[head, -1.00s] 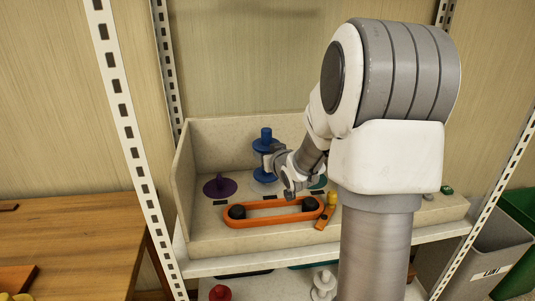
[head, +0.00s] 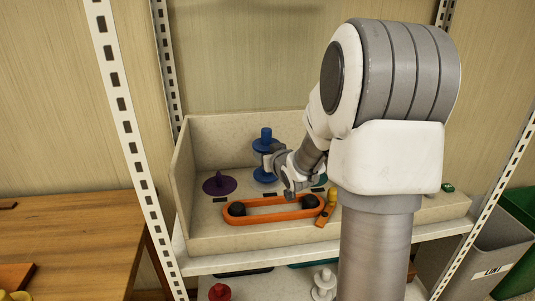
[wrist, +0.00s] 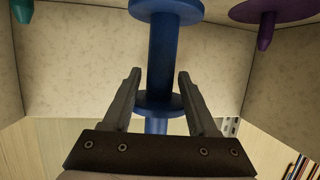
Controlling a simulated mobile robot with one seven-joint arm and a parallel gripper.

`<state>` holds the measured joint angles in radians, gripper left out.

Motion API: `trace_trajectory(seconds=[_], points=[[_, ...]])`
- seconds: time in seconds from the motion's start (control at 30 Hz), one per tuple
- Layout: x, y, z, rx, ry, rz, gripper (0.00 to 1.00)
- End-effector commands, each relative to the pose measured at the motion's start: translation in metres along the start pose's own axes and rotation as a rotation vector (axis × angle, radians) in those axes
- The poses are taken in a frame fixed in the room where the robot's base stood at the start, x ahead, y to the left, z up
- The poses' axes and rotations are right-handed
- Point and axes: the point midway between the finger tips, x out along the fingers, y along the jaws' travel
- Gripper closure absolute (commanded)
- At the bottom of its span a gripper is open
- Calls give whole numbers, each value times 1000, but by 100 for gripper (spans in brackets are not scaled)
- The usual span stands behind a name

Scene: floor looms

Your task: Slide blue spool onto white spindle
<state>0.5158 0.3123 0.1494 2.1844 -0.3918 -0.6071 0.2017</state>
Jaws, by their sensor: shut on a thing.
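The blue spool (head: 265,176) stands upright at the back of the beige tray on the shelf, with flanges above and below its core. My gripper (head: 264,160) is shut on its core from the right side. In the wrist view, which is upside down, the fingers (wrist: 157,78) flank the blue core (wrist: 162,50), with one flange (wrist: 165,8) at the top edge and the other (wrist: 160,104) nearer the palm.
A purple spindle (head: 220,184) stands left of the spool; a teal one (wrist: 15,12) shows in the wrist view. An orange belt loop (head: 270,214) around dark rollers lies in front, with a yellow peg (head: 332,196) beside it. The tray wall (head: 183,180) bounds the left.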

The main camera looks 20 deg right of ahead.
Motion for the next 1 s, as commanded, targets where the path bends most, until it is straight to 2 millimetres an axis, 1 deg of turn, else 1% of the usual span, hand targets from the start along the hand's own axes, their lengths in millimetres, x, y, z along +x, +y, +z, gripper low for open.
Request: trace_trajectory(seconds=[0.17, 0.8, 1.0], points=[[1, 0, 2, 0, 1, 0, 100], [7, 0, 20, 0, 1, 0, 100], [7, 0, 21, 0, -1, 0, 100]])
